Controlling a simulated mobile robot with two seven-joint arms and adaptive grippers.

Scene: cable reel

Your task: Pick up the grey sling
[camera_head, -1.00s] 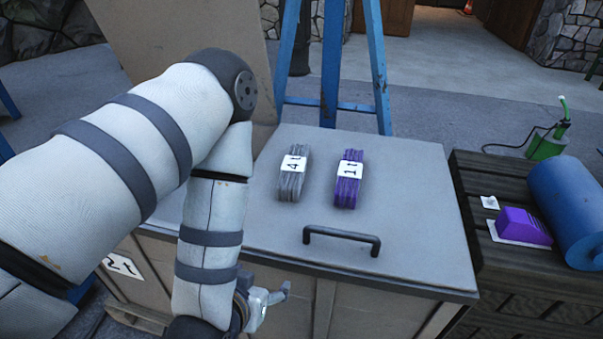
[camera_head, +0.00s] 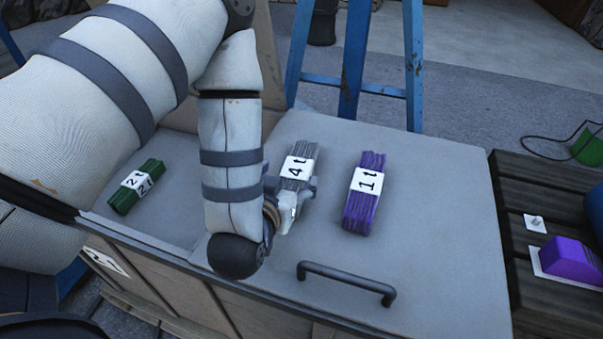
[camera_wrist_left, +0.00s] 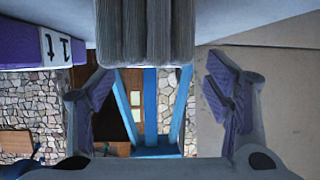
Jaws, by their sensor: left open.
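The grey sling (camera_head: 300,160) is a folded bundle with a white "4t" label, lying on the grey lid of a chest. My left gripper (camera_head: 293,190) is open at the near end of the sling, low over the lid. In the left wrist view the end of the grey sling (camera_wrist_left: 145,35) fills the top middle, between and beyond the two spread fingers of the left gripper (camera_wrist_left: 160,78). No grip on it shows. My right gripper is not in view.
A purple sling (camera_head: 365,195) labelled "1t" lies close right of the grey one. A green sling (camera_head: 136,186) lies left of my arm. A dark handle (camera_head: 346,279) stands up from the lid at the front. A blue ladder (camera_head: 355,60) stands behind.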

